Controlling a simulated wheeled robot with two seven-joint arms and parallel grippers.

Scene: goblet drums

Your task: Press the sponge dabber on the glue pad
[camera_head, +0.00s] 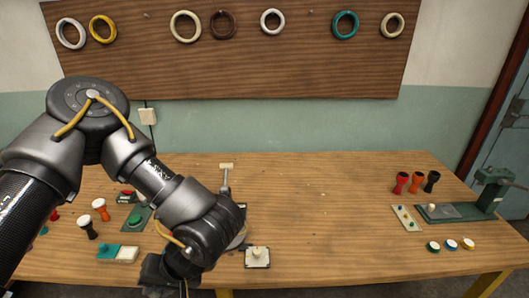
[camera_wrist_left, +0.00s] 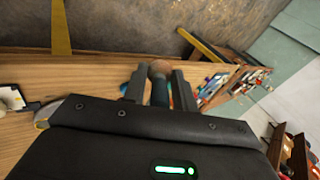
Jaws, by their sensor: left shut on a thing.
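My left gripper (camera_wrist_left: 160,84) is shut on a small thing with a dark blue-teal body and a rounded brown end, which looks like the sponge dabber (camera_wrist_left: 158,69). In the head view my left gripper (camera_head: 165,278) is low, near the table's front edge; its fingertips and the held thing are hidden there. A teal-and-cream block (camera_head: 125,254), perhaps the glue pad, lies left of the gripper. A white square plate with a cream knob (camera_head: 257,256) lies to its right, and I cannot tell which is the pad. My right gripper is not in view.
The wooden table (camera_head: 320,220) is clear in the middle. Small goblet drums (camera_head: 99,209) stand at left and red, orange and black ones (camera_head: 416,183) at right. A green press (camera_head: 490,195) stands far right. My left arm hides part of a round-based stand (camera_head: 226,182).

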